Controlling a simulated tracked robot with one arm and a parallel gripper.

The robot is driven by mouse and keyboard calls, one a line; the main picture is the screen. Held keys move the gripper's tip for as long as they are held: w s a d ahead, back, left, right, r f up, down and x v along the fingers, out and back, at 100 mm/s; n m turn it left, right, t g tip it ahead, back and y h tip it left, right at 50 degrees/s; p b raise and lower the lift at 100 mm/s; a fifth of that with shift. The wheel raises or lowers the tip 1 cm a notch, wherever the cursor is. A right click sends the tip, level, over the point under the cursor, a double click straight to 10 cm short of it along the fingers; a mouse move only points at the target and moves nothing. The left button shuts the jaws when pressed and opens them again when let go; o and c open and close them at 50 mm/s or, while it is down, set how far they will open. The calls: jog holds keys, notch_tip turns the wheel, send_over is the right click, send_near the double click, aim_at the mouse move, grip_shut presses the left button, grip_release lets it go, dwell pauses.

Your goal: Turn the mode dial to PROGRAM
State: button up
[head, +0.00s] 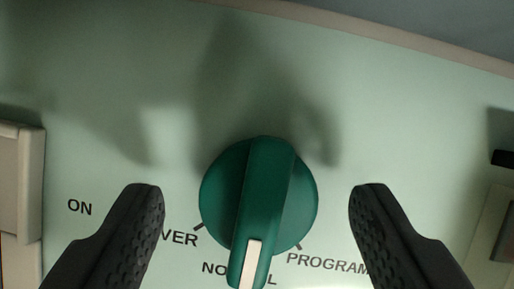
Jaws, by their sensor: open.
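The mode dial (267,190) is a round green knob with a raised grip bar and a white pointer mark at its lower end. The pointer is at the NORMAL label, part of which the bar hides. The PROGRAM label (328,264) is to the lower right of the dial, with its last letter partly covered by my right finger. A label ending in VER is at the lower left, its start hidden by my left finger. My gripper (257,215) is open, with one black textured finger on each side of the dial and a clear gap to it on both sides.
The dial sits on a pale green panel (400,120) with a beige edge (390,33) along the top. A beige fitting (20,185) is at the left edge beside an ON label (80,207). A partly cut-off fitting with a black part (503,159) is at the right edge.

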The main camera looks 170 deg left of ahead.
jog(key=shift+w+f, duration=0.25)
jog(key=shift+f, duration=0.35)
